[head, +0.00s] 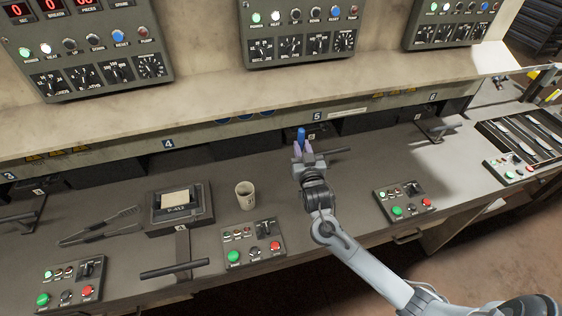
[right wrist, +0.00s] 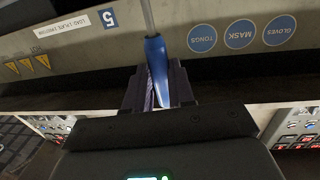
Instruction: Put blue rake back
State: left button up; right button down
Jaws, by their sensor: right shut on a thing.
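The blue rake (head: 301,135) shows in the head view as a short blue handle standing up between the fingers of my right gripper (head: 307,154). The gripper is shut on the handle, over the bench in front of station 5. The rake's head is out of sight. My left gripper is not in view.
Button boxes (head: 253,243) and (head: 404,201) line the front edge. A tray of tools (head: 522,137) lies at the right. A T-handle (head: 437,129) stands near station 6.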

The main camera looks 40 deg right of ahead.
jog(key=w+a+f+b, duration=0.1)
jog(key=w+a+f, duration=0.1)
jog(key=w+f, duration=0.6)
jog(key=shift+a+f, duration=0.25)
jog(key=shift+f, duration=0.2)
jog(key=shift+f, duration=0.1)
jog(key=shift+f, duration=0.15)
jog(key=c, duration=1)
grip_release()
jog(key=shift+o, duration=0.2)
jog(key=v, duration=0.7)
jog(key=shift+s, duration=0.2)
